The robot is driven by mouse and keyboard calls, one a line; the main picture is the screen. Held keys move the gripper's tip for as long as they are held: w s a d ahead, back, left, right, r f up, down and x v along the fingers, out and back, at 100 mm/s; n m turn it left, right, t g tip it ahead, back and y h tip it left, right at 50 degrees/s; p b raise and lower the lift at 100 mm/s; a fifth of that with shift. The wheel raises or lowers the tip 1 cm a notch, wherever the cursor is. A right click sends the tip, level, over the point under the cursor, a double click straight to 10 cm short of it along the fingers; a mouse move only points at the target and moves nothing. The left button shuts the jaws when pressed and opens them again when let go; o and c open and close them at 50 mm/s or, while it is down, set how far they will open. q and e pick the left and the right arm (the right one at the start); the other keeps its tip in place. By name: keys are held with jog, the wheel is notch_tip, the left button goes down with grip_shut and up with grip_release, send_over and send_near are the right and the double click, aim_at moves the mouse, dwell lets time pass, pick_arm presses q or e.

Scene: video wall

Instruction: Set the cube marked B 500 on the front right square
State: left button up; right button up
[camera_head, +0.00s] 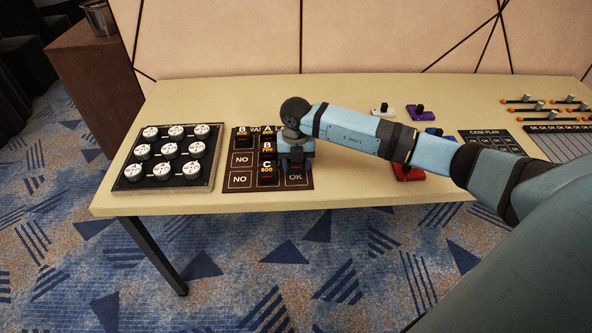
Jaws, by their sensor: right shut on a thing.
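The dark brown board (241,178) lies on the table and has squares reading NO at the left. Its front right square, marked OK (296,179), shows in front of my right gripper (296,164). That gripper points down over the right column of the board and is shut. What it holds is almost hidden by the gripper, and no marking on it can be read. A black cube marked B (241,136) stands at the far left of the board; its number is too small to read surely. My left gripper is out of view.
Cubes marked A (267,134), B 700 (268,149) and C 600 (266,173) stand in the middle column, close left of the gripper. A knob panel (168,157) lies left. A red block (407,173) and purple block (421,113) lie right.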

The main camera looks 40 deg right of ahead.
aim_at(296, 171)
jog(key=shift+f, duration=1.5)
jog(key=shift+f, duration=0.1)
jog(key=o, duration=0.9)
jog(key=shift+o, duration=0.2)
